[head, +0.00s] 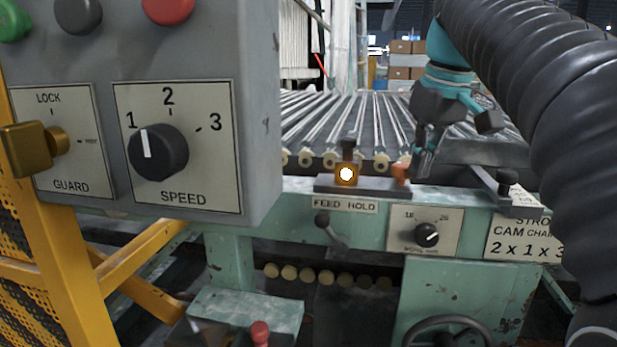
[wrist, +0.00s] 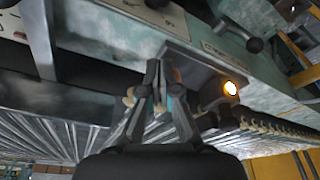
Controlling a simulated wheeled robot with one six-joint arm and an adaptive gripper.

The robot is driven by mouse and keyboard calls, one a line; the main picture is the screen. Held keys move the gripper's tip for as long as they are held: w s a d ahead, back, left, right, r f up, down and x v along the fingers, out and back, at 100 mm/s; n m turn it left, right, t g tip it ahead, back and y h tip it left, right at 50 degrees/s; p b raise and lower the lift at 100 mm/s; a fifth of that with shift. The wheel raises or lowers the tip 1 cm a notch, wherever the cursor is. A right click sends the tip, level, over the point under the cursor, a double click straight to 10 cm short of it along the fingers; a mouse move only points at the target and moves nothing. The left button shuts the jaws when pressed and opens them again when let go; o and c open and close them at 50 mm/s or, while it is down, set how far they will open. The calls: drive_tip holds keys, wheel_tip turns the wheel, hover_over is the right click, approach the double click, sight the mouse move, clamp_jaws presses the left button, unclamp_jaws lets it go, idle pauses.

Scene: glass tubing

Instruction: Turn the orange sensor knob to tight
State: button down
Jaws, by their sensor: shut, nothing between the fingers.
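The orange knob (head: 400,172) sits at the right end of a dark bracket on the green machine rail, beside an orange sensor (head: 346,174) with a lit white lamp. The knob's setting cannot be read.
A grey control box (head: 255,120) with a SPEED dial (head: 158,152) fills the left. A dark block (head: 507,185) stands to the right.

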drive_tip(key=shift+s+a+p, duration=0.2)
drive_tip(key=shift+a+p, duration=0.6)
drive_tip(key=shift+p, duration=0.7)
idle(0.4)
drive_tip(key=shift+s, duration=0.15)
drive_tip(key=shift+s, duration=0.25)
drive_tip(key=w+v, duration=0.1)
drive_tip(key=v, duration=0.4)
drive_tip(key=shift+a+r, duration=0.15)
drive_tip(key=shift+r, duration=0.4)
